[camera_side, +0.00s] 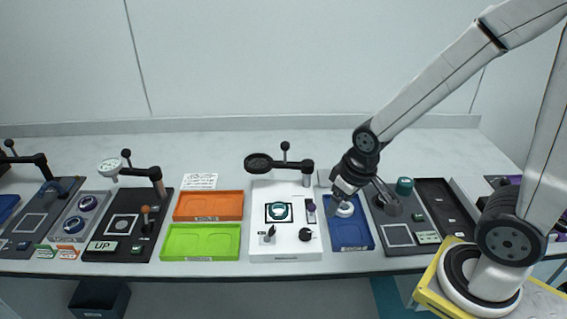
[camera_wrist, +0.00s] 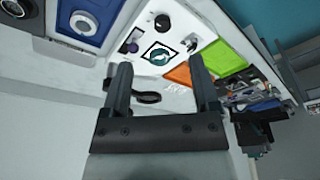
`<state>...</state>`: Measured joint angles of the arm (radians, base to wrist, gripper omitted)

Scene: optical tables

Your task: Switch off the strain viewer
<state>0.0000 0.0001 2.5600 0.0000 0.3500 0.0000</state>
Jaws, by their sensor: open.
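The strain viewer is probably the white panel (camera_side: 262,247) in the middle of the bench, also in the wrist view (camera_wrist: 177,13). It carries a black-framed square with a teal ring (camera_side: 278,211), a small lever (camera_side: 269,233), a dark knob (camera_side: 305,234), a purple-and-black part (camera_side: 310,206) and a black round lens (camera_side: 259,163) on an arm. I cannot tell which part is its switch. My gripper (camera_side: 338,199) is open and empty, over the blue tray right of the panel. In the wrist view its fingers (camera_wrist: 163,75) are apart, with the panel beyond them.
The blue tray (camera_side: 352,240) holds a white round piece (camera_side: 345,209). Orange (camera_side: 208,206) and green (camera_side: 200,243) trays lie left of the panel. A dark station with a lamp-like head (camera_side: 391,206) stands at right. The lens arm's post (camera_side: 307,176) rises behind the panel.

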